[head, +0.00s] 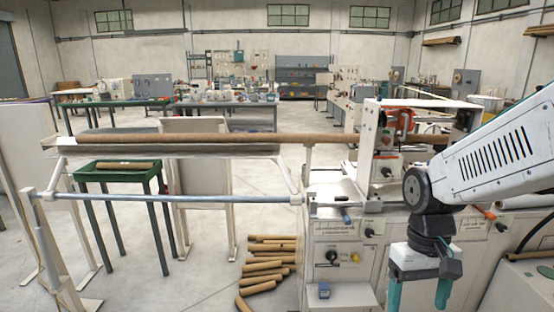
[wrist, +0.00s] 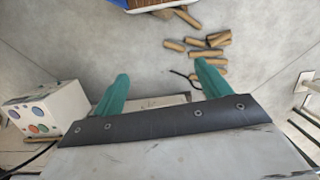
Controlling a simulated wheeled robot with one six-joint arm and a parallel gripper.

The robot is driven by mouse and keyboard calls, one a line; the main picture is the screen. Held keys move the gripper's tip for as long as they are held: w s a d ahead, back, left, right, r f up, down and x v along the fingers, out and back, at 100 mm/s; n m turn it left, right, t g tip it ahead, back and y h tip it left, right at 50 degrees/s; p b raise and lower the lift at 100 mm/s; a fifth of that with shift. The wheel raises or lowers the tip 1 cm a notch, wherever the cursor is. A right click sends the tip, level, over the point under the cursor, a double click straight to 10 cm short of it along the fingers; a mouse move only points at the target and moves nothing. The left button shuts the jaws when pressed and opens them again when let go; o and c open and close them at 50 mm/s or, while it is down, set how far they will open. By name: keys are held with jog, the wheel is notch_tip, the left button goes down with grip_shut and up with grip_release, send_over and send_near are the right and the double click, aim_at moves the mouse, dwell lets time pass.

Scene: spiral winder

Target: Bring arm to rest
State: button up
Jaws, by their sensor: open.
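My arm (head: 500,150) comes in from the right side of the head view, with its end hanging downward. My gripper (head: 418,292) points down in front of the winder's control cabinet and is open and empty. Its two teal fingers stand apart in the wrist view (wrist: 158,85), with nothing between them but the machine edge and floor beyond. Part of the lower finger area is cut off at the bottom of the head view.
The winder (head: 340,225) carries a long brown tube (head: 240,138) across it. Several cardboard tubes (head: 265,270) lie on the floor. A green table (head: 118,173) stands at left. A box with coloured buttons (wrist: 40,112) is near the gripper's left in the wrist view.

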jog(key=s+r+t, duration=0.3)
jog(key=s+r, duration=0.6)
jog(key=s, duration=0.3)
jog(key=shift+d+r+m+t, duration=0.3)
jog(key=shift+d+m, duration=0.1)
jog(key=shift+d, duration=0.05)
dwell(0.9)
